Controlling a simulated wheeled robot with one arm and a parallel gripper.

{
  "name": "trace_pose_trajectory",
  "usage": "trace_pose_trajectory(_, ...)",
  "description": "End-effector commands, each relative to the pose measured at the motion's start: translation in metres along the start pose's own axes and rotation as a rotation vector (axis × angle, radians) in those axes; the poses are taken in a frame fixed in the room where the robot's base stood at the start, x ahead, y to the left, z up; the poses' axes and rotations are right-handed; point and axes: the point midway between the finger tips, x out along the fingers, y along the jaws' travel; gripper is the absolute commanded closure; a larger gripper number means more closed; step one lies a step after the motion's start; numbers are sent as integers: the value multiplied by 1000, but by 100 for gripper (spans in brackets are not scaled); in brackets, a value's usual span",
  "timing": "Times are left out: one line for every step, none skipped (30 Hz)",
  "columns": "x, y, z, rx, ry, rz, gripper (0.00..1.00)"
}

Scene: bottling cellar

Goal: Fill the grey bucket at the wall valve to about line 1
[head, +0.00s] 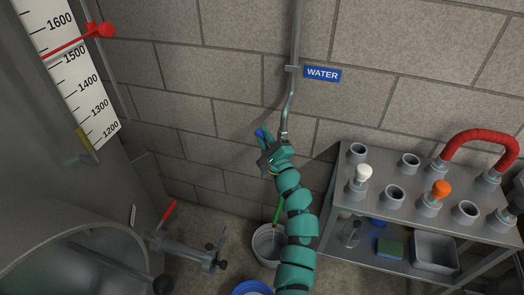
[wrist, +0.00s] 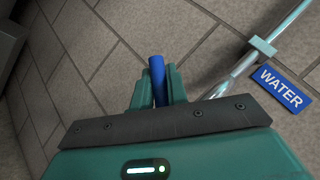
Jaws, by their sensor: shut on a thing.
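The grey bucket (head: 257,246) stands on the floor by the wall, below my arm, which hides its right part. I cannot make out its lines or any water in it. The wall valve is at the lower end of the metal pipe (head: 291,95), beside the blue WATER sign (head: 322,74); my gripper hides most of it. My gripper (head: 265,143) is shut on the valve's blue handle (wrist: 157,80), which sticks up between the fingers in the wrist view.
A thin green stick (head: 278,212) rises at the grey bucket. A blue bucket (head: 252,288) is in front of it. On the right stands a metal rack (head: 335,205) with several pipe sockets and a red hose (head: 480,137). A large steel tank (head: 50,130) fills the left.

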Motion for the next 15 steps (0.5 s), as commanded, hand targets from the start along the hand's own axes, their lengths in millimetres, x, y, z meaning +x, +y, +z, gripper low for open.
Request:
trace_pose_trajectory(-3,4,-5,21,-4,-23,100)
trace_pose_trajectory(-3,3,-4,33,-7,-34,100)
trace_pose_trajectory(-3,1,-4,47,-11,-48,100)
trace_pose_trajectory(-3,0,-4,56,-13,-57,100)
trace_pose_trajectory(-3,-1,-4,65,-15,-66,100)
trace_pose_trajectory(-3,-2,-3,77,-19,-77,100)
trace_pose_trajectory(-3,-3,-3,84,-21,-85,100)
trace_pose_trajectory(-3,-4,-3,91,-23,-91,100)
trace_pose_trajectory(-3,-5,-2,99,-25,-99,100)
trace_pose_trajectory(-3,-6,-2,104,-26,-104,100)
trace_pose_trajectory(-3,-6,-2,109,-28,-109,100)
trace_pose_trajectory(-3,-7,-1,115,-30,-115,100)
trace_pose_trajectory(-3,-8,-1,119,-31,-118,100)
trace_pose_trajectory(-3,-8,-1,122,-32,-121,100)
trace_pose_trajectory(-3,-9,0,126,-33,-124,100)
